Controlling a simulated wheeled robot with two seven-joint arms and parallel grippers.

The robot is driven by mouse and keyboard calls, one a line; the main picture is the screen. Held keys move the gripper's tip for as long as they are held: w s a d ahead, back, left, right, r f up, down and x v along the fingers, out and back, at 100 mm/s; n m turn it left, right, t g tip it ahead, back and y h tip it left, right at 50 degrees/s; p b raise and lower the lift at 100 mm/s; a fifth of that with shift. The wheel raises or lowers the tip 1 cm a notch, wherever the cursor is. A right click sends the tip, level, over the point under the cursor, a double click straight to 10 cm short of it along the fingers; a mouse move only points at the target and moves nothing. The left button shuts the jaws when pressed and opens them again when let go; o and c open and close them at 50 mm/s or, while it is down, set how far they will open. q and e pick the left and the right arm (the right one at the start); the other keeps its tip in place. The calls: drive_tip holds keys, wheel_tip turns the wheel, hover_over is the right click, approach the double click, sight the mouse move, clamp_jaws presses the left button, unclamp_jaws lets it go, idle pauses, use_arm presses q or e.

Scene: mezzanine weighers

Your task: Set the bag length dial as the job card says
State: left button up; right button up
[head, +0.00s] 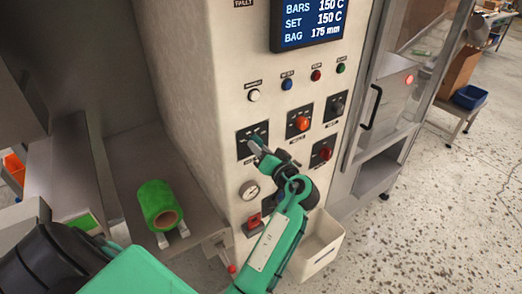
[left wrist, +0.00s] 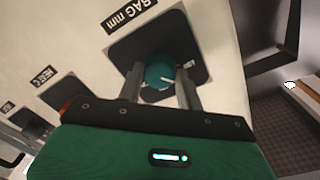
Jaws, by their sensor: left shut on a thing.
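The bag length dial (left wrist: 158,68) is a teal knob with a white pointer line, on a dark square plate (left wrist: 140,45) labelled "BAG mm" in the left wrist view. The pointer points to the right there. My left gripper (left wrist: 160,85) is shut on the dial, one finger on each side of it. In the head view the left gripper (head: 259,149) is at the leftmost dial plate (head: 243,150) and hides most of the knob. The display (head: 312,22) reads "BAG 175 mm". No job card is legible in view. My right gripper is not in view.
Several buttons sit above. A green film roll (head: 158,206) lies at left.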

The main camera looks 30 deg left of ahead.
use_arm(q)
drive_tip(key=shift+r+m+p, duration=0.1)
drive_tip(key=shift+m+p, duration=0.25)
drive_tip(key=shift+m, duration=1.15)
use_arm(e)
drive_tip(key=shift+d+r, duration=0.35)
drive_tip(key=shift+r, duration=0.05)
use_arm(q)
drive_tip(key=o, duration=1)
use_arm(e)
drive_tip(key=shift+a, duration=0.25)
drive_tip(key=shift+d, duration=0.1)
